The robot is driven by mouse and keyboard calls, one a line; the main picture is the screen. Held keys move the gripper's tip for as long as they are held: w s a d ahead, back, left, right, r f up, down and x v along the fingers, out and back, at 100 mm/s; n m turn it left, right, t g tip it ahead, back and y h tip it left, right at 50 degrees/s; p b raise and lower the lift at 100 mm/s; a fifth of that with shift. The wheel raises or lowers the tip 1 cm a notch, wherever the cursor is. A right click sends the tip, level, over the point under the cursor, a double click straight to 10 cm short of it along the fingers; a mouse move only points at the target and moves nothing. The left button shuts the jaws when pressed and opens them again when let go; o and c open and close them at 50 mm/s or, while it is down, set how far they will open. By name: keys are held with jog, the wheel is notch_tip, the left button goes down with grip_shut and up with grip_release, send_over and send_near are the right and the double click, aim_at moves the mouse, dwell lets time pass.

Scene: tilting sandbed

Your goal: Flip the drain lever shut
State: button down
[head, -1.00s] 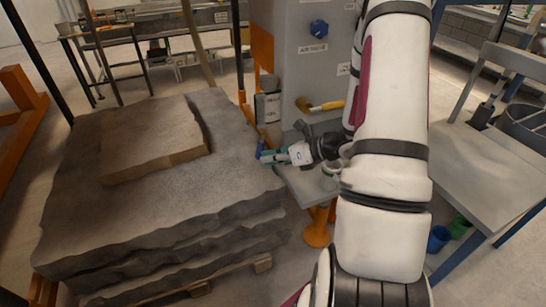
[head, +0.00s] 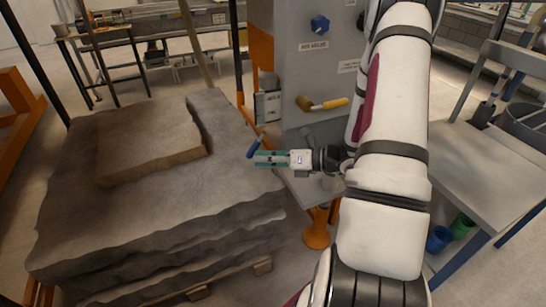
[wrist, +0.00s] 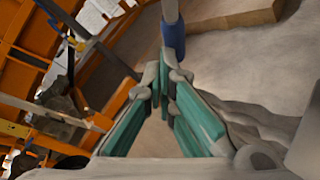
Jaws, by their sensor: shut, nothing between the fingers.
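A lever with a blue grip (head: 253,149) sits beside the edge of the stone block, low by the orange post. It also shows in the wrist view (wrist: 173,38), its blue end just beyond my fingertips. I cannot read a label on it. My gripper (head: 258,159) has teal fingers, is shut and empty, and points left with its tips just below the blue grip. In the wrist view the fingertips (wrist: 163,88) are together below the grip; I cannot tell whether they touch it. A yellow-handled lever (head: 328,104) lies roughly level on the grey panel.
The grey panel (head: 305,65) with a blue knob (head: 320,25) stands behind my gripper. A large layered stone block (head: 150,210) on a pallet fills the left. A grey table (head: 480,175) stands at the right. An orange support (head: 317,230) stands below my gripper.

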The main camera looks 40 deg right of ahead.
jog(key=shift+w+a+r+m+t+y, duration=0.2)
jog(key=shift+a+r+m+t+y, duration=0.15)
jog(key=shift+a+m+t+y, duration=0.3)
dwell(0.4)
jog(key=shift+w+a+r, duration=0.1)
jog(key=shift+a+r, duration=0.05)
jog(key=shift+r, duration=0.05)
dwell(1.8)
jog(key=v, duration=0.7)
jog(key=shift+s, duration=0.25)
jog(key=shift+f, duration=0.1)
dwell(0.3)
